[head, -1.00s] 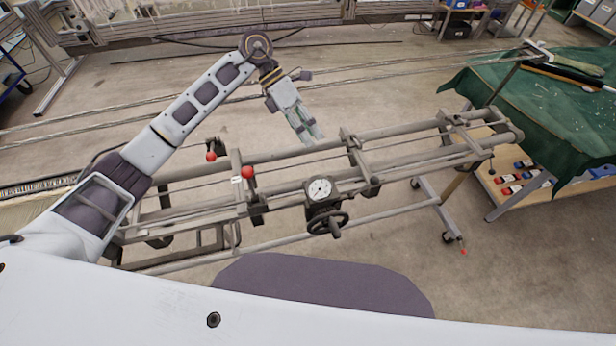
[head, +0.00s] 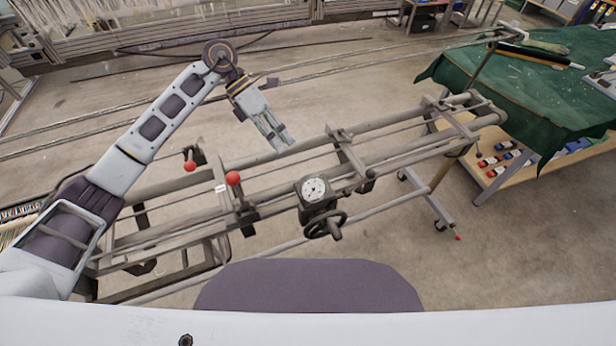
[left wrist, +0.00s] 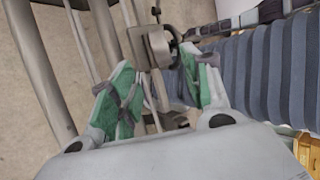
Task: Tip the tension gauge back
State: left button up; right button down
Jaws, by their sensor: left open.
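The tension gauge (head: 313,189) is a dark box with a round white dial. It sits on the grey rail frame (head: 385,130), above a dark handwheel (head: 325,225). The dial faces up toward the head camera. My left gripper (head: 281,142) is open and empty, above and behind the frame, up and left of the gauge and apart from it. In the left wrist view, the green-padded fingers (left wrist: 160,95) are spread, with a grey block and the handwheel showing beyond them. I cannot tell whether that block is the gauge. My right gripper is not in view.
Two levers with red balls (head: 190,166) (head: 233,178) stand on the frame left of the gauge. A table with a green cloth (head: 530,85) is at the right, with small coloured items on its lower shelf. Open floor lies behind the frame.

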pick_arm(q)
jog(key=p, duration=0.1)
send_near(308, 176)
jog(key=x, duration=0.8)
jog(key=shift+s+d+f+p, duration=0.25)
jog(key=shift+p, duration=0.15)
jog(key=shift+x, duration=0.85)
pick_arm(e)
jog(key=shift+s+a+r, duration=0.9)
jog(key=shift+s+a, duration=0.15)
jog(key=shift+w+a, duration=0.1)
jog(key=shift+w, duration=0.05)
pick_arm(q)
jog(key=c, duration=1)
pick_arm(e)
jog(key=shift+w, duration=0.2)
